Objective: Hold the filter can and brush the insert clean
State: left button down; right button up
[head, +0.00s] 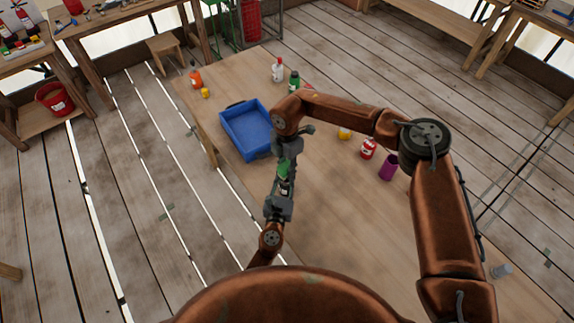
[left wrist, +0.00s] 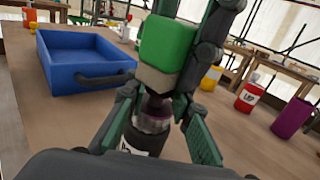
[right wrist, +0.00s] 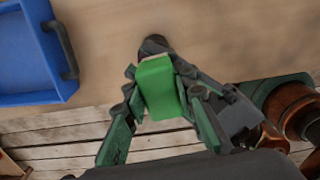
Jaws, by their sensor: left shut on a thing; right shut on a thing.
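The filter can (left wrist: 143,138), black with a white label, stands between the fingers of my left gripper (left wrist: 155,128), which is shut on it. A dull purple insert (left wrist: 155,108) shows at its top. My right gripper (right wrist: 160,85) is shut on the brush, a green block (right wrist: 158,92) that also shows in the left wrist view (left wrist: 167,45). The brush's pale grey underside (left wrist: 157,77) is right over the insert, touching or nearly so. In the head view the brush (head: 283,167) is above the can (head: 284,187), both partly hidden by the grippers.
A blue tray (head: 226,123) with dark handles is on the wooden table (head: 215,84), close to the grippers. A red can (head: 368,149), a purple cup (head: 388,167) and a yellow item (head: 345,133) stand to the right. Bottles (head: 278,70) stand at the back.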

pick_arm(q)
jog(key=shift+r, duration=0.1)
pick_arm(e)
jog(key=shift+w+f, duration=0.1)
jog(key=shift+w, duration=1)
jog(key=shift+s, duration=1.15)
jog(key=shift+w, duration=0.1)
jog(key=shift+w, duration=1.05)
jog(key=shift+s, duration=0.1)
jog(key=shift+s, duration=0.5)
jog(key=d+r, duration=0.5)
jog(key=r, duration=0.2)
jog(key=shift+r, duration=0.15)
